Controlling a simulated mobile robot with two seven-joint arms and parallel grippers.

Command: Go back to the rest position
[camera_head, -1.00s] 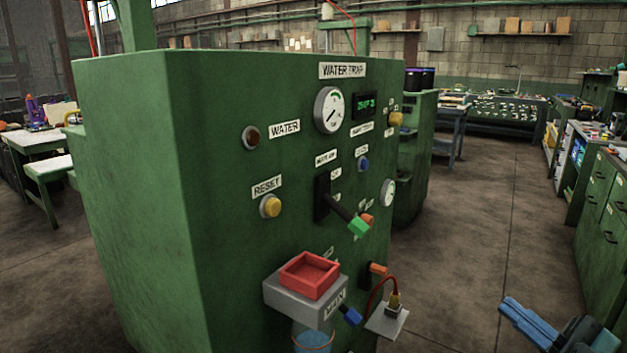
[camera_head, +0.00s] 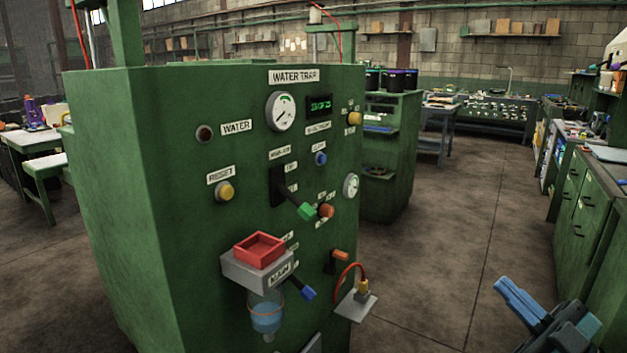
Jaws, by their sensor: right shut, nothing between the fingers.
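My right gripper (camera_head: 520,302) shows at the lower right, its blue fingers together and empty, pointing up and left over the floor. It is apart from the green water trap machine (camera_head: 120,190). My left gripper is out of view. The machine's front carries a pressure gauge (camera_head: 281,111), a green digital display (camera_head: 319,106), a yellow reset button (camera_head: 225,191) and a green-tipped lever (camera_head: 305,211) that points down and outward.
A grey block with a red tray (camera_head: 260,249) juts from the machine front, above a clear cup of blue liquid (camera_head: 266,315). A plug on a red cable (camera_head: 363,287) sits beside it. Green cabinets (camera_head: 580,205) line the right. Open floor (camera_head: 450,230) lies between.

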